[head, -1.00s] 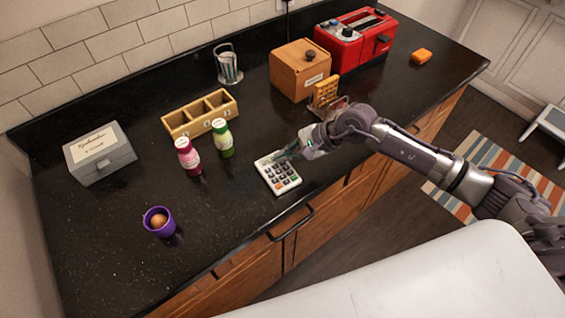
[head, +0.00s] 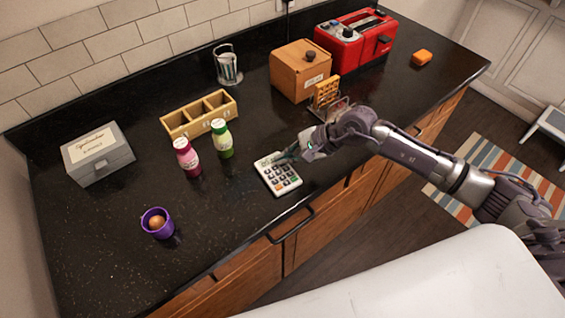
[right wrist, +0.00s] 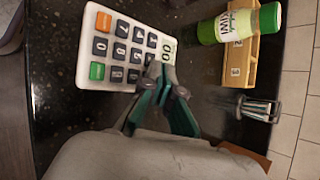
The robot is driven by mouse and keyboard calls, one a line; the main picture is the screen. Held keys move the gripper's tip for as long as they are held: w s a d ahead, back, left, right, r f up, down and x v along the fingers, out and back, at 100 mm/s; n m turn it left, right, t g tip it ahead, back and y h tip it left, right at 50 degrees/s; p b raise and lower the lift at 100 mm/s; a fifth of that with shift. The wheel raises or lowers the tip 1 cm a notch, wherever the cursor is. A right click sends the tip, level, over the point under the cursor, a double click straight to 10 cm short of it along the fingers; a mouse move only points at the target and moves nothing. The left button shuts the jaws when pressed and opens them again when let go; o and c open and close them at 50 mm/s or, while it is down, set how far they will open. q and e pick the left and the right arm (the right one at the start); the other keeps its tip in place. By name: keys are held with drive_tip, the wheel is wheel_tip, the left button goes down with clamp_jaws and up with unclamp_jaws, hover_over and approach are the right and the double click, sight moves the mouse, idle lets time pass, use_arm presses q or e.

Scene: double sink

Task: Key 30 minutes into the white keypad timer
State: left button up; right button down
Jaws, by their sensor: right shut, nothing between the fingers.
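The white keypad timer (head: 281,181) lies flat on the black counter near its front edge. In the right wrist view the timer (right wrist: 88,49) shows rows of dark grey keys, one orange key, one green key and a pale display (right wrist: 169,49). The display seems to show zeros, partly covered by a finger. My right gripper (head: 287,156) is shut and empty, its tips at the display end of the timer. In the right wrist view its tips (right wrist: 158,74) overlap the key row beside the display; I cannot tell whether they touch. My left gripper is not in view.
A pink bottle (head: 187,158) and green bottle (head: 222,139) stand left of the timer, before a wooden divided box (head: 183,127). A purple cup (head: 168,230) holds a brown round object. A waffle rack (head: 326,96), wooden box (head: 287,83) and red toaster (head: 336,48) stand behind.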

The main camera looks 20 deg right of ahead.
drive_tip(key=shift+f, duration=0.1)
idle(0.3)
drive_tip(key=shift+r, duration=0.75)
drive_tip(key=shift+r+p, duration=1.1)
drive_tip(key=shift+r, duration=1.4)
